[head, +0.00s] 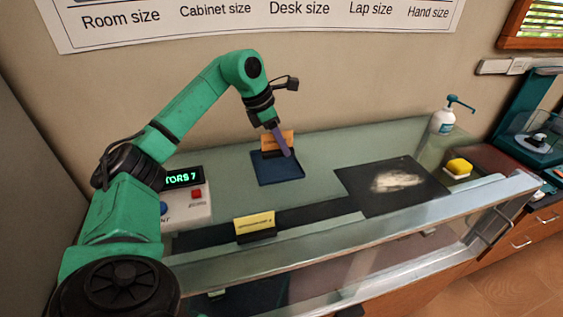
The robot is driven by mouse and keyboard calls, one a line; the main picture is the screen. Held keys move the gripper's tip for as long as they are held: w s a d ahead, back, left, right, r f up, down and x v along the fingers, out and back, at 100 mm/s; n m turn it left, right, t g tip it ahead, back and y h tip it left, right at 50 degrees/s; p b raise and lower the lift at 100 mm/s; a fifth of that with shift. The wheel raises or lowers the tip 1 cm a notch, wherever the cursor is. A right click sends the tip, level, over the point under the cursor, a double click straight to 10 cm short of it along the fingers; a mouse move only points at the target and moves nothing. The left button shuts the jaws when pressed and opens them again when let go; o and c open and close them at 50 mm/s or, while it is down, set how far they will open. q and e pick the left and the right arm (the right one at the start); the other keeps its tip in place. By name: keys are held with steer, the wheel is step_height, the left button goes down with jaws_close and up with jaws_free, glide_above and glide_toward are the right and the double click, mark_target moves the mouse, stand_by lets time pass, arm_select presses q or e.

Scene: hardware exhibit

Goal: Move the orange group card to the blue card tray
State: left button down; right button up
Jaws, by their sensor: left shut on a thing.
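The orange group card (268,142) stands upright, with a dark strip along its lower edge, at the back part of the blue card tray (285,176). My left gripper (284,147) reaches down from above and is shut on the orange card. A purple finger crosses the front of the card and hides part of it. I cannot tell whether the card's base touches the tray or is just above it. My right gripper is not in view.
A yellow card (254,223) stands in a dark holder near the front. A counter box (186,202) with red and blue buttons is at left. A black mat (378,196), yellow sponge (459,167) and pump bottle (443,121) are at right. A metal rail (400,240) edges the front.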

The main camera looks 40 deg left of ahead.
mark_target(287, 169)
arm_select(q)
steer(key=f, duration=0.6)
steer(key=shift+w+a+p, duration=0.1)
steer(key=shift+w+p, duration=0.2)
steer(key=shift+p, duration=0.05)
steer(key=shift+s, duration=0.1)
steer(key=c, duration=0.9)
jaws_free()
steer(key=shift+f, duration=0.25)
steer(key=o, duration=0.4)
steer(key=shift+r, duration=0.1)
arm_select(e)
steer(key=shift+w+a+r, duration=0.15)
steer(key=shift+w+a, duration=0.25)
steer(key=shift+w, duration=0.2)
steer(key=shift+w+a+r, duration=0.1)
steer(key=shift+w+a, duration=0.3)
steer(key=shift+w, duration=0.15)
